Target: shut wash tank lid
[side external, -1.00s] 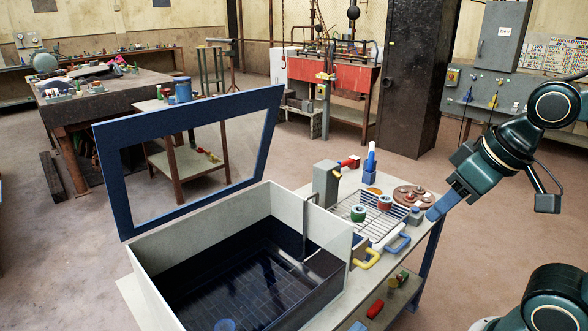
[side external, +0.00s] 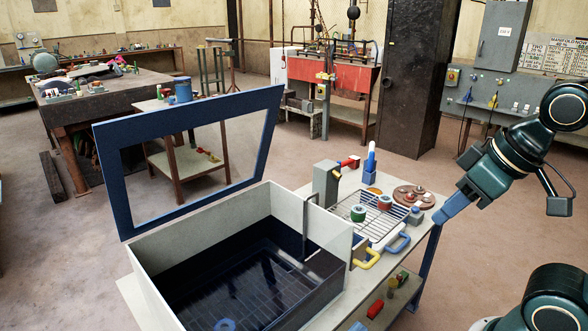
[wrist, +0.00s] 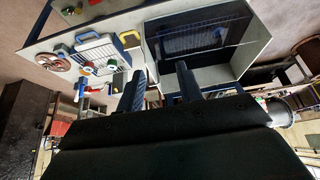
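The wash tank (side external: 200,238) is a white-walled box with a dark interior, at the lower left of the side view. Its lid (side external: 108,180), a blue frame around a clear window, stands raised along the tank's far side, leaning back. My gripper (side external: 440,217) is in the air to the right, beyond the bench's right edge and well apart from the lid. In the wrist view my two fingers (wrist: 160,80) are spread with nothing between them. The tank (wrist: 252,42) also shows there upside down; I cannot make out the lid in that view.
The bench right of the tank holds a wire rack (side external: 350,207), a grey block-shaped post (side external: 326,185), a brown disc (side external: 412,196), and yellow (side external: 367,258) and blue (side external: 398,242) handles. A bent rod (side external: 305,230) rises at the tank's right wall. Air above the tank is clear.

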